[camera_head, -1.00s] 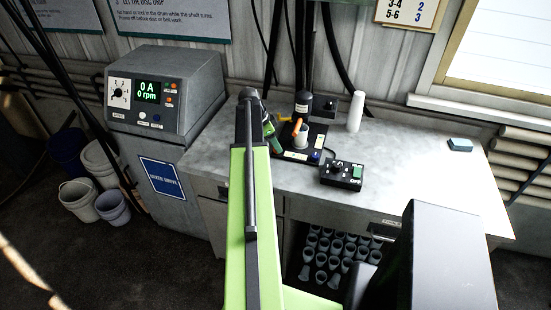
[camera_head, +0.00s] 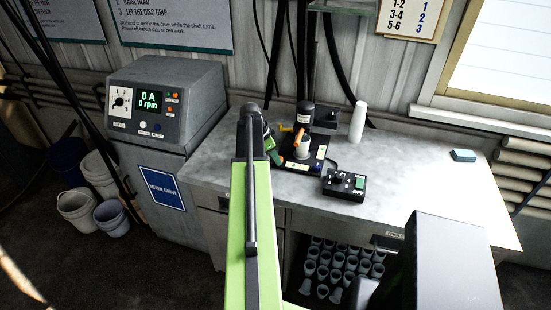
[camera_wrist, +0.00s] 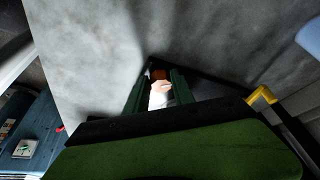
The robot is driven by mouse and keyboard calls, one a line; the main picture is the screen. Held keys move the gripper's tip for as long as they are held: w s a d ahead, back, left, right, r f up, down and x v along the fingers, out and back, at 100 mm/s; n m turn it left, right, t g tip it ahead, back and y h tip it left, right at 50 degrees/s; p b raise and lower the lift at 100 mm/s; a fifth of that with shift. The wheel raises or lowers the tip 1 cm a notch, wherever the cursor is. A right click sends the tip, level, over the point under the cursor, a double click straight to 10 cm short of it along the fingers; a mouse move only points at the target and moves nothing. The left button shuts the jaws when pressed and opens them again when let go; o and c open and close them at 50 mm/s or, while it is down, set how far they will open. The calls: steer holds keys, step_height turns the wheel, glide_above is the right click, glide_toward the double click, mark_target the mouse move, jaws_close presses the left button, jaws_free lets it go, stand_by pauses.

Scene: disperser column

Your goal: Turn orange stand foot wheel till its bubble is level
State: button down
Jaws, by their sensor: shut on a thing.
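The stand (camera_head: 318,153) has a black base on the grey bench, with a dark column, an orange part (camera_head: 299,137) and a pale cup (camera_head: 303,151) on it. My gripper (camera_head: 275,157) is low at the left side of the base. In the wrist view its two dark green fingers (camera_wrist: 160,88) are close together, at the edge of a dark plate. An orange-brown piece, seemingly the foot wheel (camera_wrist: 159,74), shows between the fingertips, with a pale piece nearer the camera. The fingers hide most of the wheel. I cannot make out the bubble.
A black control box (camera_head: 344,185) stands right of the stand, and a white cylinder (camera_head: 358,121) behind it. A yellow handle (camera_wrist: 262,96) lies close to the gripper on the right of the wrist view. A blue block (camera_head: 463,156) lies far right. The bench's right half is mostly clear.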

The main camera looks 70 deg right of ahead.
steer(key=shift+s+d+r+n, duration=0.1)
steer(key=shift+s+d+n, duration=0.2)
steer(key=shift+s, duration=0.35)
steer(key=n, duration=0.2)
steer(key=n+t+h, duration=0.1)
steer(key=n, duration=0.1)
steer(key=shift+s+n+t, duration=0.1)
steer(key=shift+n+t, duration=0.2)
steer(key=shift+n, duration=0.1)
steer(key=shift+d+n+t+h, duration=0.15)
steer(key=shift+n+t, duration=0.25)
steer(key=shift+n, duration=0.65)
steer(key=shift+a+n+t+h, duration=0.1)
steer(key=shift+n+t+h, duration=0.25)
steer(key=shift+n, duration=0.7)
steer(key=c, duration=1.1)
jaws_free()
